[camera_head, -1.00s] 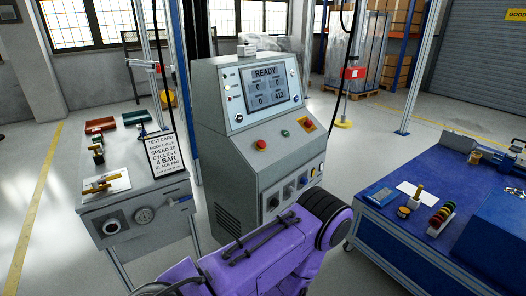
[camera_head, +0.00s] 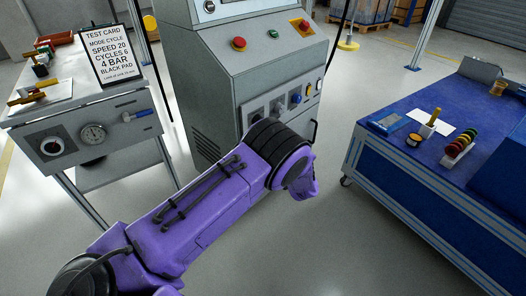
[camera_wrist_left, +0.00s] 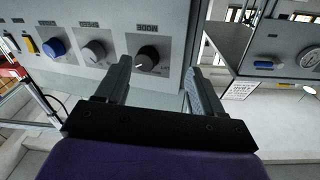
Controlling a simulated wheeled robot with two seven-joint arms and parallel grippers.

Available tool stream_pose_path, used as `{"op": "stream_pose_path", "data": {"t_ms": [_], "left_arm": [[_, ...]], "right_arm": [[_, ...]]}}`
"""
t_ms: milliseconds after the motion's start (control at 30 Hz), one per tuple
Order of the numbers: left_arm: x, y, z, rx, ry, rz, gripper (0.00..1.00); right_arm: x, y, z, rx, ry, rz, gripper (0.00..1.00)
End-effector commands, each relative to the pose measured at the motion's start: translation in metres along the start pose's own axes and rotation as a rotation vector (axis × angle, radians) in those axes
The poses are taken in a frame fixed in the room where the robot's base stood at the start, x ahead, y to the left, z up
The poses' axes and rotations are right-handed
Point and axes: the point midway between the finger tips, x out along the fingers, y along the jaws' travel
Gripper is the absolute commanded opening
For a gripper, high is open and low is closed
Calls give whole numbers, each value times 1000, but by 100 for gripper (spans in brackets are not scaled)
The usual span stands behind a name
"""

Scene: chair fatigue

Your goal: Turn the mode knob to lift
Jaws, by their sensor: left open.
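The control console (camera_head: 225,85) stands ahead of me with a row of knobs low on its front. The black mode knob (camera_wrist_left: 147,58) shows upside down in the left wrist view, under its MODE label. Its pale pointer mark faces lower left in that picture; a small label, perhaps LIFT, sits to its lower right. My left gripper (camera_wrist_left: 160,68) is open and empty. The knob lies beyond the fingertips, between them in the picture but nearer the left finger; contact is not visible. In the head view my purple arm hides the left gripper. My right gripper is not in view.
A red emergency button (camera_head: 239,43) sits above. A bench with a test card (camera_head: 109,53) is left, a blue workbench (camera_head: 405,155) right. Floor between is clear.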

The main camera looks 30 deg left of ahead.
Motion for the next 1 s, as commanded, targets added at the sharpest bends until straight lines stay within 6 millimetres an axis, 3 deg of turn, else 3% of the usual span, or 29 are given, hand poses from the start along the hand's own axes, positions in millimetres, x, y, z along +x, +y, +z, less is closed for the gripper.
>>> {"op": "stream_pose_path", "data": {"t_ms": [33, 133, 233, 333, 700, 1000], "left_arm": [[-4, 21, 5, -46, 9, -54, 68], [-12, 38, -19, -93, -13, -135, 68], [-16, 44, -31, -109, -35, -167, 68], [-6, 43, -34, -110, -42, -174, 68], [70, 31, -30, -109, -40, -169, 68], [85, 28, -31, -108, -40, -167, 68]], "right_arm": [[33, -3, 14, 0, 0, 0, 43], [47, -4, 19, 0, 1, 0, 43], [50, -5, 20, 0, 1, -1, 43], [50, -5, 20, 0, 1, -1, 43], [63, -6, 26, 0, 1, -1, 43], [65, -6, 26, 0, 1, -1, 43]]}}
